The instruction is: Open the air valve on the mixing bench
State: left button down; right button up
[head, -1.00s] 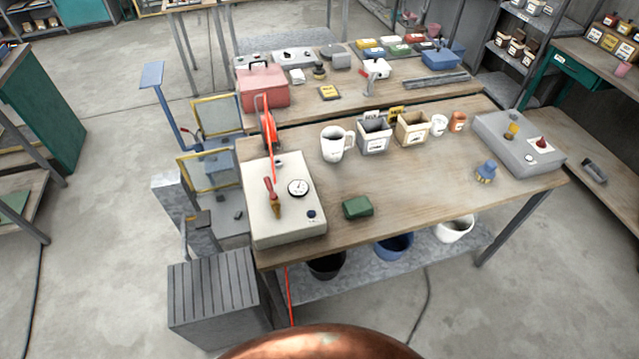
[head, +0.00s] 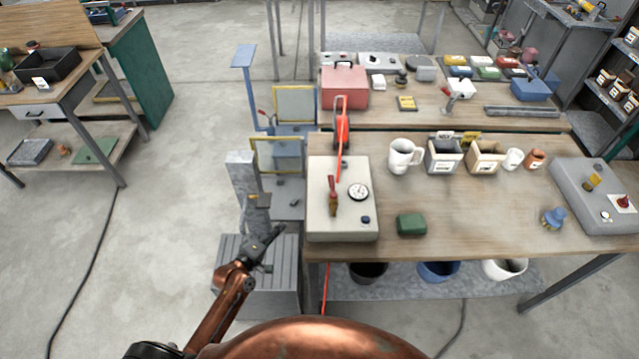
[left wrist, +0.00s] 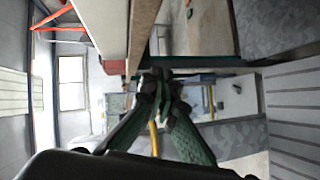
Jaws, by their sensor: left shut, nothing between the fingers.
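The air valve (head: 333,198) has a red lever on a brass body. It stands on a white box with a round gauge (head: 359,191), at the left end of the mixing bench (head: 470,230). The lever points up, away from me. My left gripper (head: 270,242) is in front of the bench's left end, left of and below the white box, apart from the valve. In the left wrist view its fingers (left wrist: 160,85) meet at the tips with nothing held. My right gripper is not in view.
A red hose (head: 342,125) runs behind the white box. A green block (head: 411,224) lies right of it; a white mug (head: 404,156) stands farther back. A grey ribbed cabinet (head: 283,290) stands below my left gripper. Open floor lies to the left.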

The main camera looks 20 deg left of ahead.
aim_at(332, 187)
pick_arm(q)
jog(key=w+d+r+n+t+h, duration=0.1)
jog(key=d+r+t+h, duration=0.2)
jog(key=r, duration=1.2)
jog(key=shift+g, duration=0.6)
jog(key=p+x, duration=0.1)
jog(key=x, duration=0.4)
jog(key=d+p+x, duration=0.1)
jog(key=x, duration=0.5)
jog(key=shift+s+f, duration=0.1)
jog(key=shift+f, duration=0.05)
jog(key=shift+w+d+p, duration=0.2)
jog(key=shift+d, duration=0.35)
jog(key=shift+w+d+p, duration=0.15)
jog(key=shift+d, duration=0.4)
jog(key=shift+w+d, duration=0.15)
jog(key=shift+d, duration=0.35)
jog(key=shift+f, duration=0.1)
